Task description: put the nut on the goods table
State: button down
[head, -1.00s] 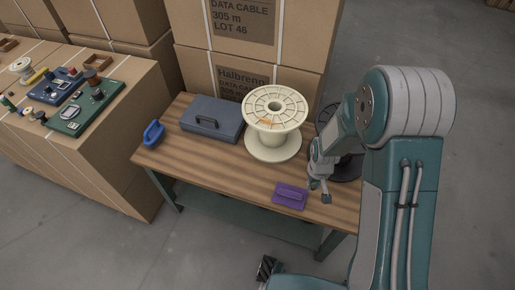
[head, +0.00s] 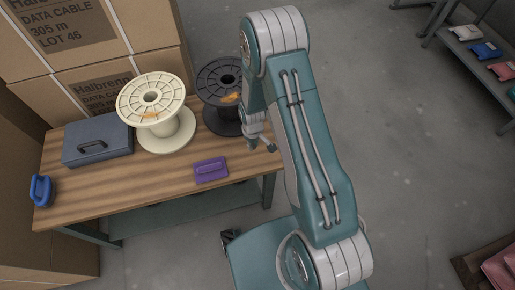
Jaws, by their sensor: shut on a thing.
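My gripper (head: 261,146) is small in the head view, at the right end of the wooden-topped table (head: 125,185). It is shut, and I take the thing in it to be the nut. The nut itself cannot be made out; the fingers and the small scale hide it. Nothing in view is marked as the goods table.
On the table stand a cream spool (head: 152,98), a black spool (head: 220,85), a grey toolbox (head: 97,140) and a blue handled thing (head: 41,190). Cartons (head: 90,45) rise behind. A rack (head: 470,50) with coloured items is far right.

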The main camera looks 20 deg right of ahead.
aim_at(259, 152)
jog(key=shift+w+d+f, duration=0.2)
jog(key=shift+d+f, duration=0.45)
jog(key=shift+f, duration=0.05)
jog(key=f, duration=0.1)
jog(key=d+f, duration=0.1)
jog(key=f, duration=0.1)
jog(key=shift+w+f, duration=0.1)
jog(key=shift+f, duration=0.35)
jog(key=shift+a+f, duration=0.1)
jog(key=c, duration=0.6)
grip_release()
